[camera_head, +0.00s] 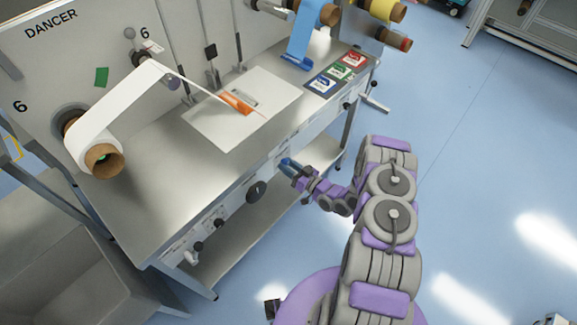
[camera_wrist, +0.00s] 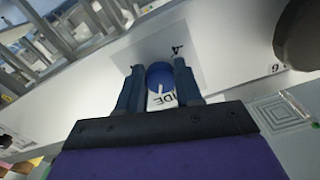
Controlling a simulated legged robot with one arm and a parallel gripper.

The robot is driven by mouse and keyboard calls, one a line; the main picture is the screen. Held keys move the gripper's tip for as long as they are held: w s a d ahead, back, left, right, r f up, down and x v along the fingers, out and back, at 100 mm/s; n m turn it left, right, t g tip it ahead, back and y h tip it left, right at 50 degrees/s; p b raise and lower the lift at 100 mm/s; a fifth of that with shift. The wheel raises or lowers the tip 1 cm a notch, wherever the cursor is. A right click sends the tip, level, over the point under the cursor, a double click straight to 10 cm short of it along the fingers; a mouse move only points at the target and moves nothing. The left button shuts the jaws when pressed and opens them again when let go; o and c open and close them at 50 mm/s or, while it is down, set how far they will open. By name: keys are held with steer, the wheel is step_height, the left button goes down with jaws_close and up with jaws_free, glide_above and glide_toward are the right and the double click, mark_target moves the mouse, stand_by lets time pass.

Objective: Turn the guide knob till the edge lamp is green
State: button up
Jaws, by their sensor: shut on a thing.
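My gripper (camera_wrist: 160,82) is shut on the blue guide knob (camera_wrist: 160,72) in the wrist view, with one finger on each side of it. The letters "IDE" show on a white label (camera_wrist: 163,97) between the fingers, partly covered. A "4" is printed on the panel just beyond the knob. In the head view my gripper (camera_head: 288,164) is at the front panel of the bench, and the knob is hidden there. I cannot pick out the edge lamp for certain in either view.
A large black knob (camera_head: 257,190) sits left of my gripper on the same panel. A crank handle (camera_head: 374,103) sticks out at the bench's right end.

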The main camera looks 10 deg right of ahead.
steer(key=shift+d, duration=0.1)
steer(key=o, duration=1)
steer(key=shift+o, duration=0.2)
steer(key=p+v, duration=0.2)
steer(key=v, duration=1.5)
steer(key=shift+d, duration=0.15)
